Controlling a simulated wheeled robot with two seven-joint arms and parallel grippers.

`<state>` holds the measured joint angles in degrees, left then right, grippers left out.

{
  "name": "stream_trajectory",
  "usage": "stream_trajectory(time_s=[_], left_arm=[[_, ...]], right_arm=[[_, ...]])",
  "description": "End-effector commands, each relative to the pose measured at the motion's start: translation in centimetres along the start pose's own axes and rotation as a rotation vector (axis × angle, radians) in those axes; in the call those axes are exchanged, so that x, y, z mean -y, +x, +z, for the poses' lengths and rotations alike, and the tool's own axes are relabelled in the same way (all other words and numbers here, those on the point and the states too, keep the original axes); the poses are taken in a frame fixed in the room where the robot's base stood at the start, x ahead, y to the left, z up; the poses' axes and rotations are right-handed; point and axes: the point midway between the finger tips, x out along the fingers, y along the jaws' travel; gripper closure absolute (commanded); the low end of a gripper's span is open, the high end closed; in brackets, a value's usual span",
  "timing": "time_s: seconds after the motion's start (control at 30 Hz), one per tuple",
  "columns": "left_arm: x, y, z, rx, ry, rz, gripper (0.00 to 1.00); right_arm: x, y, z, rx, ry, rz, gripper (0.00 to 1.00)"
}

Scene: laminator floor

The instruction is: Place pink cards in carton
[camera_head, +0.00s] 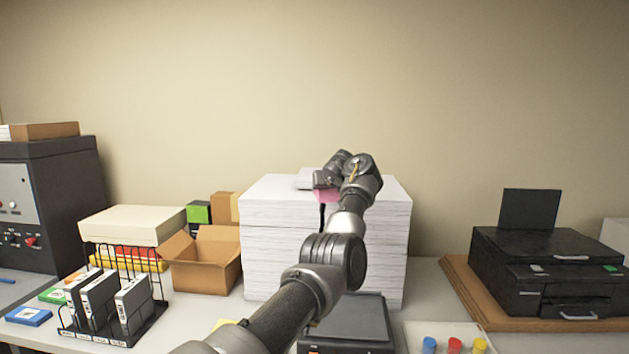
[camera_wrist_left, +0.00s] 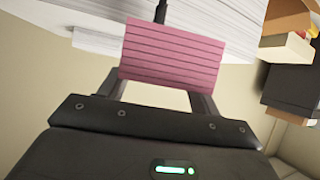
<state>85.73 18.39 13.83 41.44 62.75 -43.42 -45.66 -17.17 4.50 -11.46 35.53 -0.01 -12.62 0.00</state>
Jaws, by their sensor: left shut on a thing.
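The pink cards (camera_wrist_left: 172,55) are a ruled pink stack between the fingers of my left gripper (camera_wrist_left: 162,82). In the head view, a small patch of the pink cards (camera_head: 327,196) shows below my left wrist, in front of the upper part of the white paper stack. My left gripper is shut on the cards, and its fingers are mostly hidden in the head view. The open brown carton (camera_head: 203,276) stands on the table to the left of the paper stack, its flaps spread. Its inside is largely hidden. My right gripper is out of view.
The tall white paper stack (camera_head: 278,240) stands right of the carton. A wire rack (camera_head: 112,335) with grey binders is in front-left of the carton. A black flat device (camera_head: 362,325) lies in front of the stack. A black printer (camera_head: 545,268) stands at right.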

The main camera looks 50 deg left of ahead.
Motion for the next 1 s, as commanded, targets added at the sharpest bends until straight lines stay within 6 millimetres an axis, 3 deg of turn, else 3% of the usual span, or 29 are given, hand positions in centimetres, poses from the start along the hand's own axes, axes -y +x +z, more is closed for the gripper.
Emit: stream_trajectory(time_s=[0.03, 0.1, 0.37, 0.53, 0.6, 0.7, 1.0], left_arm=[[-0.7, 1.7, 1.4, 0.002, 0.053, 0.064, 0.71], [-2.0, 3.1, 2.8, 0.003, 0.092, 0.149, 0.71], [-5.4, 7.1, 9.4, 0.008, 0.191, 0.349, 0.71], [-7.2, 9.0, 17.2, 0.009, 0.249, 0.458, 0.71], [-7.2, 9.1, 20.8, 0.006, 0.262, 0.482, 0.71], [-6.3, 8.6, 24.6, 0.0, 0.261, 0.481, 0.71], [-2.6, 5.6, 30.6, -0.003, 0.226, 0.409, 0.71]], right_arm=[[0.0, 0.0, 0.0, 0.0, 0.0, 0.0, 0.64], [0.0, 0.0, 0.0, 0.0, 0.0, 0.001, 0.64], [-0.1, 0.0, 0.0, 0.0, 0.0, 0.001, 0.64], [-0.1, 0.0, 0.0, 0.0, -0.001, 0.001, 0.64], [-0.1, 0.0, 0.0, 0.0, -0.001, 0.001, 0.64], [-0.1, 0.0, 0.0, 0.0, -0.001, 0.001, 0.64], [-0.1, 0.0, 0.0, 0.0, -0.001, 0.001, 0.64]])
